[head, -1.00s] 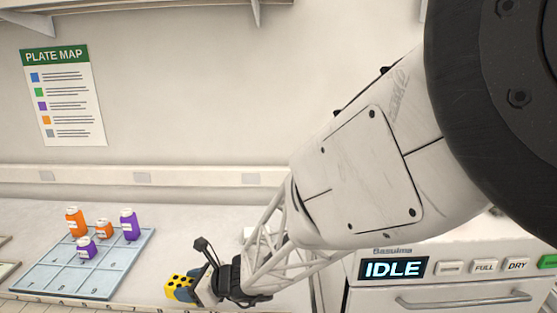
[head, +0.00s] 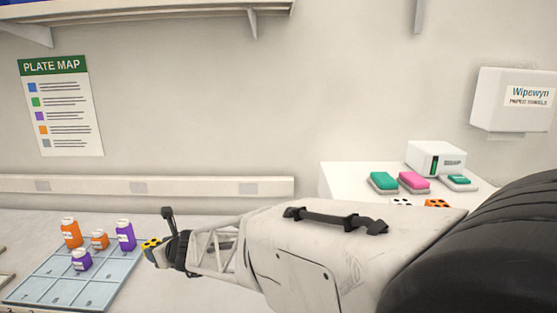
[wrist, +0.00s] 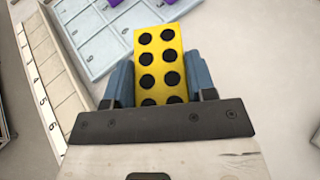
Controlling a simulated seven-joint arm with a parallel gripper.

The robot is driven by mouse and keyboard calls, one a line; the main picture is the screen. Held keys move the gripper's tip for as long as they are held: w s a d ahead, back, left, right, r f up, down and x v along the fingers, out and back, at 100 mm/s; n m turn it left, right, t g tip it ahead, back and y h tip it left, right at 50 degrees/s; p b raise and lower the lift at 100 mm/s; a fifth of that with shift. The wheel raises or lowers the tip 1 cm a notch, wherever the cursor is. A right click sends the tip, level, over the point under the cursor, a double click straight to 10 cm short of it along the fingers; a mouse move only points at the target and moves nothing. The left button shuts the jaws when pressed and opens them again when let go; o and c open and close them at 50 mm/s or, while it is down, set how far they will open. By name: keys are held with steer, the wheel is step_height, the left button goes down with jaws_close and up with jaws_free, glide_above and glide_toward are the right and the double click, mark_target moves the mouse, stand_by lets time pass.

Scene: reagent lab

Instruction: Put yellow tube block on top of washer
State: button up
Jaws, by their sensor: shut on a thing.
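The yellow tube block (head: 151,243) with black holes is held at the end of my gripper (head: 154,257), beside the right edge of the blue plate. In the wrist view the yellow block (wrist: 160,62) sits between the two blue fingers of my gripper (wrist: 160,80), which is shut on it. The block appears to be above the pale bench. The washer's white top (head: 342,178) shows at the right, beyond my arm. My arm hides the washer's front and part of its top.
On the washer stand green (head: 384,182) and pink (head: 413,182) sponge-like pads, a white box (head: 436,157), a white block (head: 401,202) and an orange block (head: 437,203). A blue numbered plate (head: 52,287) holds orange and purple bottles. A paper towel dispenser (head: 510,100) hangs at right.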

steer(key=w+a+r+m, duration=0.1)
steer(key=w+a+r+t+h, duration=0.1)
steer(key=a, duration=0.1)
steer(key=w+a+r+m+t+h, duration=0.1)
steer(key=shift+w+a+r+m, duration=0.15)
steer(key=shift+a+r+m, duration=0.15)
steer(key=shift+a, duration=0.05)
steer(key=shift+w+a+r+m+t+h, duration=0.3)
steer(key=shift+a+r+m+t, duration=0.1)
steer(key=shift+r+t, duration=0.1)
stand_by(0.4)
